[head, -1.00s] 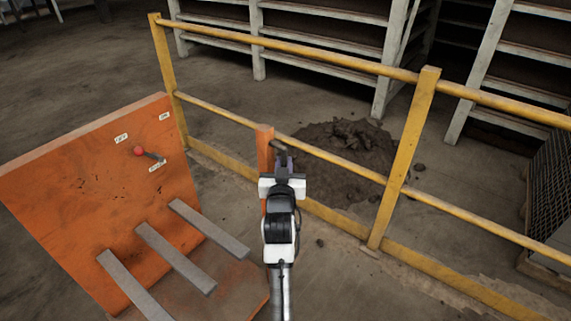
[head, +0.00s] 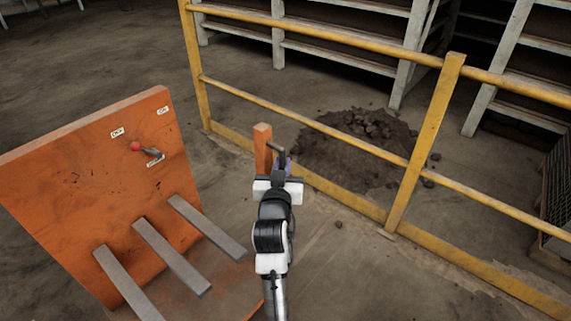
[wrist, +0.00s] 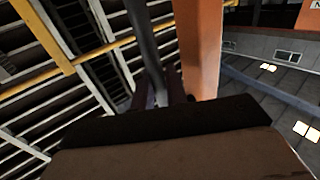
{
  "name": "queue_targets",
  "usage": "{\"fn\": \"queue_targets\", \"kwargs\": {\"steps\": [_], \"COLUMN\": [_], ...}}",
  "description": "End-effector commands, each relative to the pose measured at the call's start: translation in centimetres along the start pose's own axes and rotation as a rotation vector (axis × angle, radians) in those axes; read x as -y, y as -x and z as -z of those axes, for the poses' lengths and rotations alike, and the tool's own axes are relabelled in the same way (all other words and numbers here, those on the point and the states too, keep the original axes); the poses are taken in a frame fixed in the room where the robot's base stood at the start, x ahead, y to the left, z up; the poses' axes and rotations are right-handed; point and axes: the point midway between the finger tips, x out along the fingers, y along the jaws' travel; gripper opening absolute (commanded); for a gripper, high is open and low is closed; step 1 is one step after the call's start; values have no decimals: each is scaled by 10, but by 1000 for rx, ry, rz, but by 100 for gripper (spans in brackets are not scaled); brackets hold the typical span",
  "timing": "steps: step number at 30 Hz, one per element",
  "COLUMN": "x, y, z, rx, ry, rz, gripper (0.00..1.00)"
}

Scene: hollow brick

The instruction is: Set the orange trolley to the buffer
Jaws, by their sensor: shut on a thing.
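The orange trolley (head: 90,190) fills the left of the head view. It has an upright orange panel, several grey bars sticking out low down, and an orange post (head: 262,150) at its right side. A dark handle bar (head: 277,149) is beside the post. My gripper (head: 280,168) is shut on this handle bar; its fingertips are partly hidden by my wrist. In the wrist view the grey bar (wrist: 145,45) runs up from between the dark fingers (wrist: 160,88), beside the orange post (wrist: 200,45). I cannot pick out a buffer for certain.
A yellow railing (head: 425,140) crosses behind and right of the trolley. A dirt heap (head: 350,150) lies beyond it, with pale shelves (head: 335,50) behind. A red-knobbed lever (head: 136,146) is on the panel. Floor (head: 370,280) is clear at lower right.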

Motion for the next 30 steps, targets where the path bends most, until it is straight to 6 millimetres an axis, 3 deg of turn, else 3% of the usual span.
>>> {"fn": "queue_targets", "kwargs": {"steps": [15,16,19,30], "x": [3,3,3,2], "y": [4,4,3,2], "z": [-2,-2,-1,0], "rx": [5,4,3,0], "ry": [0,0,0,0], "rz": [3,3,2,0], "gripper": [0,18,31,32]}}
